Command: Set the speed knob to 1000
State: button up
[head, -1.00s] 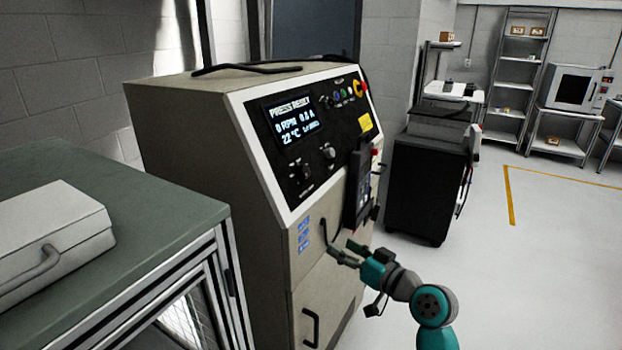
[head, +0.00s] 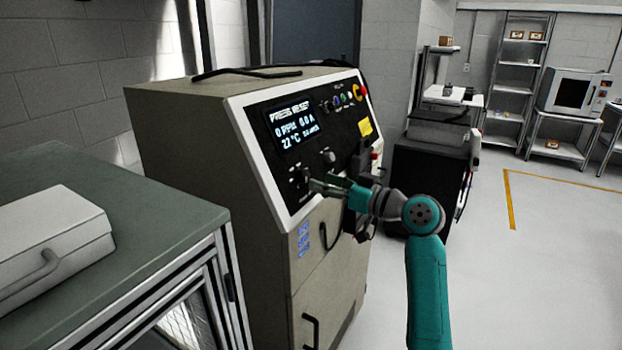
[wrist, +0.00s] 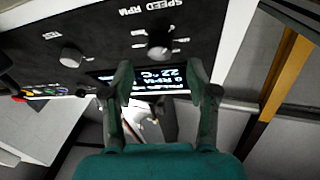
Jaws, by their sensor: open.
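The speed knob (head: 296,176) is a dark round knob low on the black sloped panel of the beige cabinet. In the wrist view, which is upside down, the speed knob (wrist: 160,44) shows beside the label "SPEED RPM". My gripper (head: 314,184) is open and empty just to the right of the knob in the head view. In the wrist view my gripper (wrist: 159,75) has its fingers spread, with the knob beyond the gap between the tips. I see no contact. The display (head: 296,124) reads "PRESS RESET", 0 RPM, 0.0 A, 22 °C.
A second knob (head: 328,156) sits to the right of the speed knob. Several coloured buttons (head: 346,96) and a red emergency stop (head: 361,91) line the panel's upper right. A green-topped bench (head: 150,220) stands at the left. The floor (head: 540,260) at the right is clear.

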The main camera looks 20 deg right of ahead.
aim_at(307, 177)
jog(key=shift+x, duration=2.35)
grip_shut()
